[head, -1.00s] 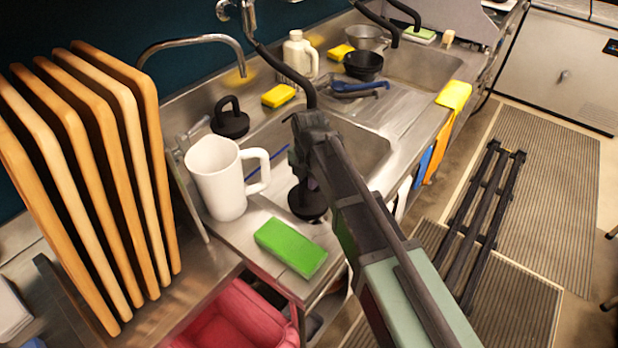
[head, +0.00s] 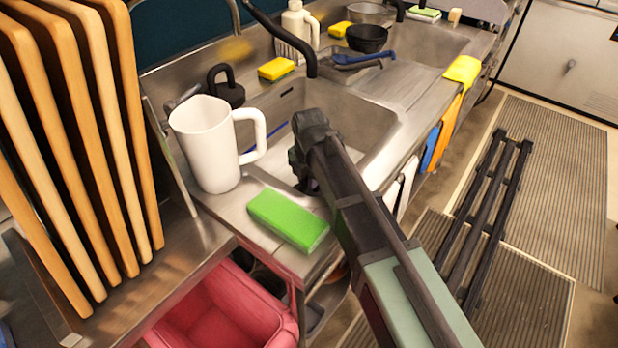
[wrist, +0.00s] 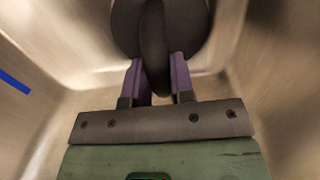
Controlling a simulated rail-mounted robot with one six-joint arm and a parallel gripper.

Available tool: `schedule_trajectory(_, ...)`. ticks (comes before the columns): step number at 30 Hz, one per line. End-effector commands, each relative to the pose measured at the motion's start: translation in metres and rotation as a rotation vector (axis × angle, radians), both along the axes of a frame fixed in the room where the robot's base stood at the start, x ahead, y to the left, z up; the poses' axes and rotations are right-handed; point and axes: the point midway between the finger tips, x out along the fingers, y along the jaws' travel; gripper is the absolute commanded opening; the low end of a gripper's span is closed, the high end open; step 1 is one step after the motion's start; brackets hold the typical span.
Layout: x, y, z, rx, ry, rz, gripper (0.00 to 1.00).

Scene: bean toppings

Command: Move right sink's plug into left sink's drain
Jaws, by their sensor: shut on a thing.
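My gripper (wrist: 157,72) is shut on the handle of a black plug (wrist: 125,28), one purple finger on each side. The plug's round body shows beyond the fingers. In the head view my gripper (head: 308,184) reaches down into the near, left sink (head: 365,122), and the held plug is hidden. Whether it touches the sink floor I cannot tell. The left sink's drain is not visible. Another black plug (head: 226,94) with a loop handle stands on the ledge behind the white mug. The right sink (head: 430,47) is farther back.
A white mug (head: 205,150) and a green block (head: 288,220) stand close to my gripper at the near counter edge. Wooden boards (head: 75,130) rise at the left. A yellow sponge (head: 276,68) and black bowl (head: 367,38) lie behind. A blue strip (wrist: 14,82) shows in the wrist view.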

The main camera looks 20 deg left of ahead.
Motion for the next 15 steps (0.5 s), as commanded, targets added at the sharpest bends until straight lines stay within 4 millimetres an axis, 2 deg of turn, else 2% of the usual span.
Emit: schedule_trajectory(15, 0.0000, 0.0000, -0.0083, 0.000, 0.000, 0.000, 0.00)
